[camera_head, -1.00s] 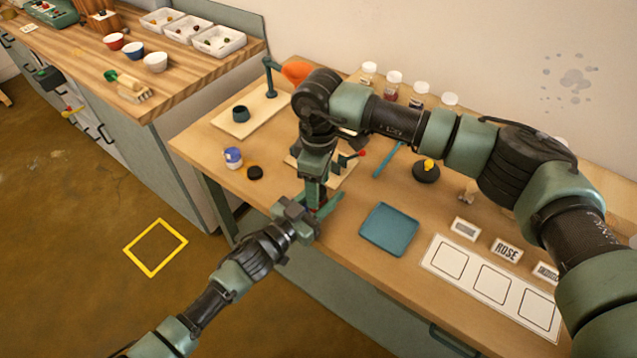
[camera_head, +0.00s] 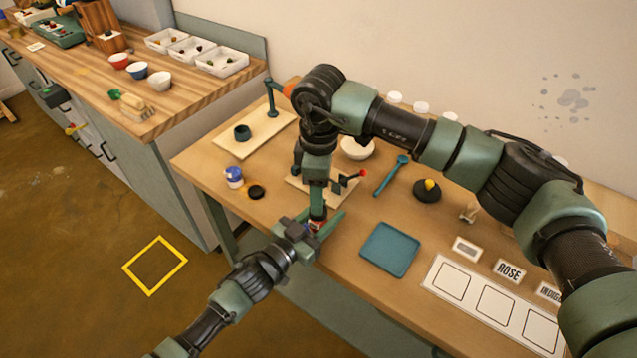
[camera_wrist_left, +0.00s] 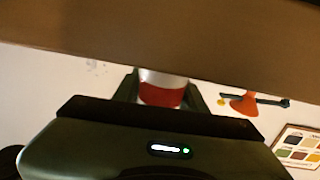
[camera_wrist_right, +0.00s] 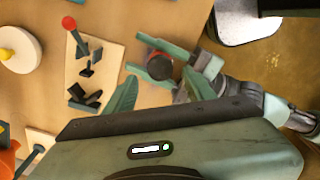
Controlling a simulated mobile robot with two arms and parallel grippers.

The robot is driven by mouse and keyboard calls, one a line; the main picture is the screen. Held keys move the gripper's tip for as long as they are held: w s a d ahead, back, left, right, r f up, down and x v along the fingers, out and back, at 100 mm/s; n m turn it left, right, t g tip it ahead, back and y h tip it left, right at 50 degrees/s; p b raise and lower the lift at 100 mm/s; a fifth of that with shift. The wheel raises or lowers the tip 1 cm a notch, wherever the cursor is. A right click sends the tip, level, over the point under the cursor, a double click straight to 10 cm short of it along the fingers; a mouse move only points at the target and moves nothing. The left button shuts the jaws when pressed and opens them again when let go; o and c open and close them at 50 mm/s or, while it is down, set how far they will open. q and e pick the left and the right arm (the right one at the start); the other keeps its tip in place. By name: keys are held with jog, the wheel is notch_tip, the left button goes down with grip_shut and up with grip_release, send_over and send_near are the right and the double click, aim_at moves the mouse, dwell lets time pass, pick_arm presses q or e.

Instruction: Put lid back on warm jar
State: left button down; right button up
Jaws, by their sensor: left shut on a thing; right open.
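My left gripper (camera_head: 318,226) is shut on a small jar with red contents (camera_wrist_left: 162,92), at the front edge of the table. The red jar also shows in the right wrist view (camera_wrist_right: 159,66), with a dark round top inside a red rim; I cannot tell whether that is a lid or the open mouth. My right gripper (camera_wrist_right: 160,92) is open, close above the jar, its fingers apart from it. A black disc like a lid (camera_head: 256,192) lies on the table next to a white and blue jar (camera_head: 233,176).
A board with a red-knobbed stand (camera_head: 350,180) is just behind the grippers. A blue tray (camera_head: 390,249) lies to the right, near a card with square outlines (camera_head: 474,318). A white bowl (camera_head: 358,148) and blue spoon (camera_head: 391,176) are farther back.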

jog(key=n, duration=0.4)
jog(key=shift+r, duration=0.15)
jog(key=n, duration=0.4)
jog(key=shift+r+n, duration=0.1)
jog(key=shift+n, duration=0.2)
jog(key=n, duration=0.6)
jog(key=shift+r+n, duration=0.15)
jog(key=shift+n, duration=0.15)
jog(key=n, duration=0.6)
jog(key=shift+r, duration=0.2)
jog(key=n, duration=0.4)
jog(key=shift+r+n, duration=0.1)
jog(key=shift+n, duration=0.3)
jog(key=n, duration=0.4)
jog(key=shift+r, duration=0.15)
jog(key=n, duration=0.6)
jog(key=shift+r+n, duration=0.15)
jog(key=shift+n, duration=0.25)
jog(key=n, duration=0.6)
jog(key=shift+a+r, duration=0.1)
jog(key=shift+r, duration=0.05)
jog(key=n, duration=0.7)
jog(key=shift+r, duration=0.2)
jog(key=n, duration=0.3)
jog(key=shift+r+n, duration=0.1)
jog(key=shift+n, duration=0.3)
jog(key=n, duration=0.3)
jog(key=shift+r+n, duration=0.1)
jog(key=shift+n, duration=0.3)
